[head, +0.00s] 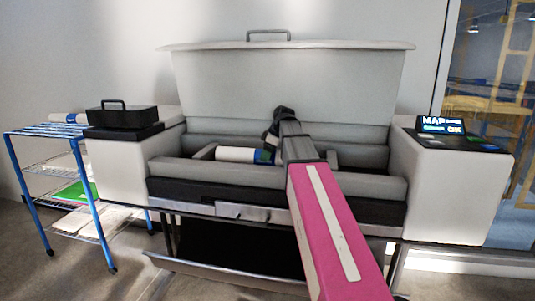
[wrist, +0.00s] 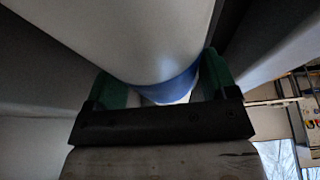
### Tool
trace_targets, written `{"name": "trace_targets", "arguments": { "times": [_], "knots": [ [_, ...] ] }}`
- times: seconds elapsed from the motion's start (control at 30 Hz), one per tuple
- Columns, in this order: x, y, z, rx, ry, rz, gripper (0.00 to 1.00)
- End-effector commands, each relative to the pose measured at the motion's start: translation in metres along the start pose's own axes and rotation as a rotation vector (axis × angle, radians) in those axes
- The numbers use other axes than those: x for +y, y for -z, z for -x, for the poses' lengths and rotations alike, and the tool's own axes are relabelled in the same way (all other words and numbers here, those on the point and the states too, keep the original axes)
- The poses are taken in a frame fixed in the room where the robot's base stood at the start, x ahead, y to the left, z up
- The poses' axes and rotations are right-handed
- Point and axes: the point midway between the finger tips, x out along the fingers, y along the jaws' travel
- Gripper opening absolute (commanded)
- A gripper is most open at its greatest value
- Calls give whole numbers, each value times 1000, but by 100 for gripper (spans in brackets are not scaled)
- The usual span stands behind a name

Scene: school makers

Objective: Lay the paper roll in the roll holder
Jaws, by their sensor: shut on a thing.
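The paper roll (head: 234,154) is white with a blue band. It lies about level and lengthwise in the open bay of the large printer, at or just above the roll holder (head: 204,152); I cannot tell whether it rests there. My gripper (head: 270,151) is at the roll's blue band, mostly hidden by my wrist and pink arm. In the wrist view, the green fingers of my gripper (wrist: 163,88) stand on either side of the paper roll (wrist: 135,35), shut on it at the blue band. The roll's right part is hidden behind my arm in the head view.
The printer's grey lid (head: 290,85) stands open behind the bay. The printer's front rail (head: 200,175) runs before it. A control panel (head: 455,135) is at right, a black box (head: 122,115) at left. A blue rack (head: 90,195) stands far left with another roll (head: 62,118).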

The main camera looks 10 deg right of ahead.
Motion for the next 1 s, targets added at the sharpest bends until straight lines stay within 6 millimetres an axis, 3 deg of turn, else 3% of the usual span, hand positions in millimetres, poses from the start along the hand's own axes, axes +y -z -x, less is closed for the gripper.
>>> {"name": "trace_targets", "arguments": {
  "times": [0.17, 0.2, 0.23, 0.57, 1.0],
  "knots": [
    [0, 0, 0, 2, -1, 0, 20],
    [0, 0, 0, 2, -1, 0, 92],
    [0, 0, 0, 2, -1, 0, 100],
    [0, 0, 5, 0, -1, 0, 100],
    [1, 1, 77, 2, -2, 0, 100]
  ]
}}
